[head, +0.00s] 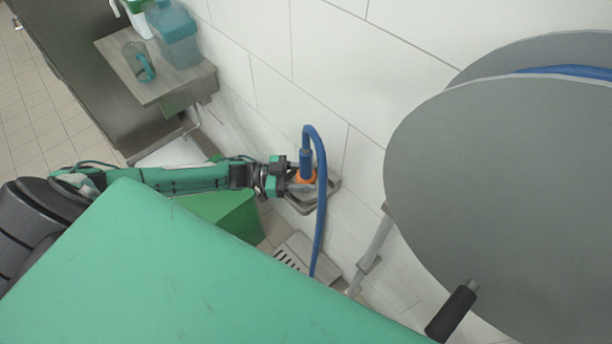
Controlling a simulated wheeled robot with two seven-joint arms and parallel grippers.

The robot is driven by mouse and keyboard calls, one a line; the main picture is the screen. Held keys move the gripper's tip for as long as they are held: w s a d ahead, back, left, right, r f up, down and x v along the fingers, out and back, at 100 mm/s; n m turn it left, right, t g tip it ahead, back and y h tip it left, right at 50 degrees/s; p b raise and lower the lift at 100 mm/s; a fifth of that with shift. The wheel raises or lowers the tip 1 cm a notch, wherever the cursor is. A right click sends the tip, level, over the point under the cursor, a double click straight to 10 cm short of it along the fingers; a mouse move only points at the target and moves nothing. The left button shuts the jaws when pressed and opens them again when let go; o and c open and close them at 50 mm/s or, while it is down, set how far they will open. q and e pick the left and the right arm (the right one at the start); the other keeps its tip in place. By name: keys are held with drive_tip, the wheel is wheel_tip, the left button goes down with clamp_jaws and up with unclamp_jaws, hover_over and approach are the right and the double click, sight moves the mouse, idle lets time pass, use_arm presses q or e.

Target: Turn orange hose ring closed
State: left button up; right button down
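The orange hose ring (304,178) shows in the head view, just below the thick end of the blue hose (318,200), near the tiled wall. My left gripper (296,176) reaches it from the left, with its fingers at the ring. The fingers overlap the ring, and I cannot tell whether they are closed on it. The ring is partly hidden by the fingers. My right gripper is not in view.
A large grey hose reel (490,170) with a black handle (452,314) stands on the right. A shelf (160,78) at the upper left holds a clear cup (139,62) and a blue-green container (175,36). A floor drain (292,258) lies below the hose.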

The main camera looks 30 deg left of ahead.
use_arm(q)
drive_tip(key=shift+c, duration=1.1)
drive_tip(key=shift+w+f+m+g+b, duration=0.1)
drive_tip(key=shift+m+g+b, duration=0.2)
drive_tip(key=shift+g+b, duration=0.15)
drive_tip(key=shift+g+h+b, duration=0.25)
drive_tip(key=shift+h+b, duration=0.05)
drive_tip(key=shift+m+g, duration=0.3)
drive_tip(key=shift+m, duration=0.1)
drive_tip(key=o, duration=0.9)
drive_tip(key=shift+c, duration=0.2)
drive_tip(key=shift+o, duration=0.6)
drive_tip(key=shift+s+a, duration=0.2)
drive_tip(key=shift+a, duration=0.15)
drive_tip(key=b+v, duration=0.3)
drive_tip(key=v, duration=1)
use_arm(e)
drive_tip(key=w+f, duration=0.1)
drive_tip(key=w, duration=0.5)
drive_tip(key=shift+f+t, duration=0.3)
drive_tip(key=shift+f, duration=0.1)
